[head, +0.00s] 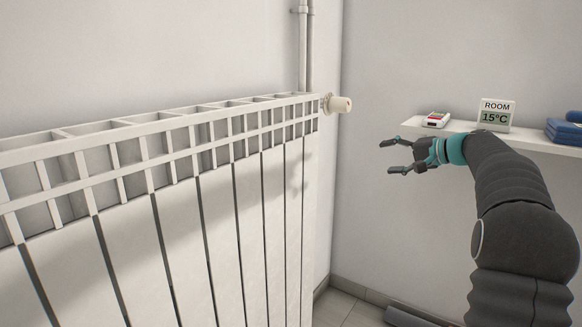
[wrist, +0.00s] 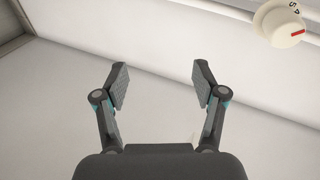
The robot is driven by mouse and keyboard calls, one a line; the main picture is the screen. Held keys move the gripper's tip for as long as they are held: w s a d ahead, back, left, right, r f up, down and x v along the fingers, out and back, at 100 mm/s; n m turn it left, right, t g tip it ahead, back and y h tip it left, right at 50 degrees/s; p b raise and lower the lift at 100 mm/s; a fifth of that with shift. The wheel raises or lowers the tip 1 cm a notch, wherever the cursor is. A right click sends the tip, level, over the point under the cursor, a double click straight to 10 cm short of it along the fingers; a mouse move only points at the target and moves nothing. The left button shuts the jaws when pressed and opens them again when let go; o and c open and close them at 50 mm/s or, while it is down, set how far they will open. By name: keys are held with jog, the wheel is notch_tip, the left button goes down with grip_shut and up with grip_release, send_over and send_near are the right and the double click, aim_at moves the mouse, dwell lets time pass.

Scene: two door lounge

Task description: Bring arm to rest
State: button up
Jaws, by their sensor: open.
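My arm comes in from the right in the head view, bent, and my gripper (head: 385,157) points left, in front of the shelf and to the right of the radiator. In the wrist view my gripper (wrist: 160,80) shows two fingers spread wide with nothing between them. The radiator valve knob (head: 340,104) is cream and sits at the radiator's far end, up and left of my gripper. In the wrist view the knob (wrist: 280,23) is at the top right, apart from the fingers, with a red mark and digits on it.
A white radiator (head: 150,155) fills the left. A wall shelf (head: 400,126) on the right carries a room display (head: 495,116) reading 15°C, a small white device with coloured marks (head: 436,120) and folded blue cloths (head: 563,132). A dark bar (head: 405,317) lies on the floor.

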jog(key=s+a+f+g+h+p, duration=0.1)
jog(key=s+a+f+g+h, duration=0.2)
jog(key=s+f, duration=0.55)
jog(key=s+a+f+g+h, duration=0.25)
jog(key=s+f+h, duration=0.2)
jog(key=s, duration=0.65)
jog(key=s+a+n+h+p, duration=0.1)
jog(key=s+a+n, duration=0.2)
jog(key=s, duration=1)
jog(key=s+a+f+n+t+h+p, duration=0.1)
jog(key=s+a, duration=0.4)
jog(key=s, duration=0.9)
jog(key=n+h, duration=0.1)
jog(key=n, duration=0.1)
jog(key=shift+s+f+n+p, duration=0.25)
jog(key=shift+s+n+p, duration=0.05)
jog(key=shift+p, duration=0.05)
jog(key=shift+a, duration=0.1)
